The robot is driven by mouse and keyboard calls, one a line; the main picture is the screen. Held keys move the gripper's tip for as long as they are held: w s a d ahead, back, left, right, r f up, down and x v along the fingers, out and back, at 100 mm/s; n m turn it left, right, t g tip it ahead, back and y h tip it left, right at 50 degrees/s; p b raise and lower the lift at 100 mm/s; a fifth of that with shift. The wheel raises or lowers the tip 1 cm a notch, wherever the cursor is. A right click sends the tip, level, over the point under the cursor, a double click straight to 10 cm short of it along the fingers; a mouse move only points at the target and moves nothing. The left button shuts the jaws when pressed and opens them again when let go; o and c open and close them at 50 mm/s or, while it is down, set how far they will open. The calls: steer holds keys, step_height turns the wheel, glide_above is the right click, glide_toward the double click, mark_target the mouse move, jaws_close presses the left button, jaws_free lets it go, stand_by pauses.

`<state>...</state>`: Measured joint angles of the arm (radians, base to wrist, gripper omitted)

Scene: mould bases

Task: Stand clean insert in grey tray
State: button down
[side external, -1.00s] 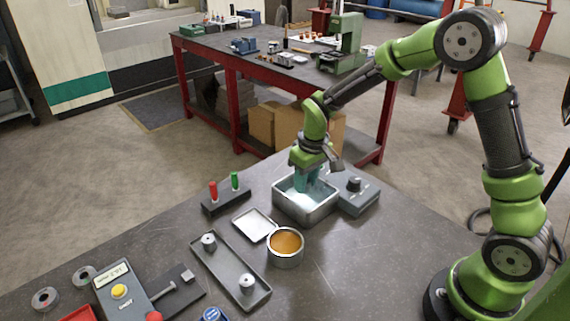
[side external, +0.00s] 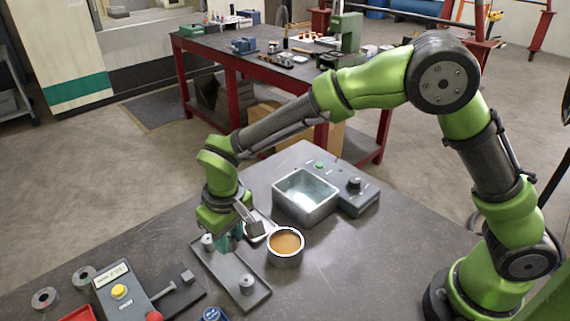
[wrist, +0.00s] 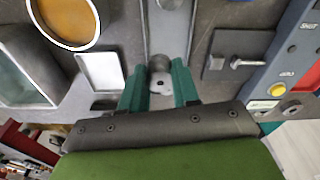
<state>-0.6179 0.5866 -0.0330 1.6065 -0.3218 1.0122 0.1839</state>
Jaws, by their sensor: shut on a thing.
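My gripper (side external: 230,242) has teal fingers pointing down over the far part of the grey tray (side external: 262,297). In the wrist view, my gripper (wrist: 160,88) is shut on a small grey metal insert (wrist: 161,82) between its fingertips. Whether the held insert touches the tray cannot be told. In the side view the fingers mostly hide it. One round metal insert (side external: 207,240) stands in the tray just left of the fingers. Another insert (side external: 246,284) stands upright at the tray's near end. The tray also shows in the wrist view (wrist: 168,35).
A metal bath (side external: 305,211) with clear liquid stands behind, beside a grey control unit (side external: 357,200). A pot of orange liquid (side external: 285,246) stands right of the tray. A pale shallow dish (wrist: 102,72) is close by. A button box (side external: 120,292) and dark fixture (side external: 182,290) lie left.

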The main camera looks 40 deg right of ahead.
mark_target(228, 267)
steer(key=shift+a+m, duration=0.3)
steer(key=shift+a, duration=0.3)
steer(key=shift+w+m, duration=0.15)
steer(key=shift+m, duration=0.55)
steer(key=shift+f, duration=2.95)
steer(key=c, duration=0.8)
jaws_free()
steer(key=shift+o, duration=0.2)
step_height(228, 267, up, 17)
steer(key=s, duration=0.2)
